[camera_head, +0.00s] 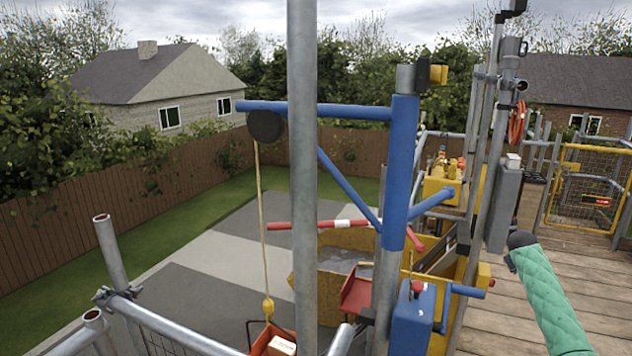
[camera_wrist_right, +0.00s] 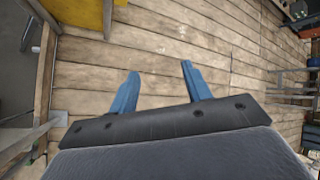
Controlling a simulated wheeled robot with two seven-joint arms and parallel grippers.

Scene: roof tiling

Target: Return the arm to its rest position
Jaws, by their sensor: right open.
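In the right wrist view, my right gripper (camera_wrist_right: 159,72) has two blue fingers spread apart with nothing between them. It is above wooden deck planks (camera_wrist_right: 160,35). In the head view, my right arm, in a green quilted cover, comes in from the lower right, and its dark end (camera_head: 521,240) is over the deck. The fingers cannot be made out there. My left arm and gripper are in neither view.
A blue hoist frame (camera_head: 402,170) with a rope (camera_head: 261,220) stands beside grey scaffold poles (camera_head: 303,150). A blue control box (camera_head: 413,318) with a red button is left of my arm. A yellow mesh gate (camera_head: 585,195) stands at the right. The deck around my arm looks clear.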

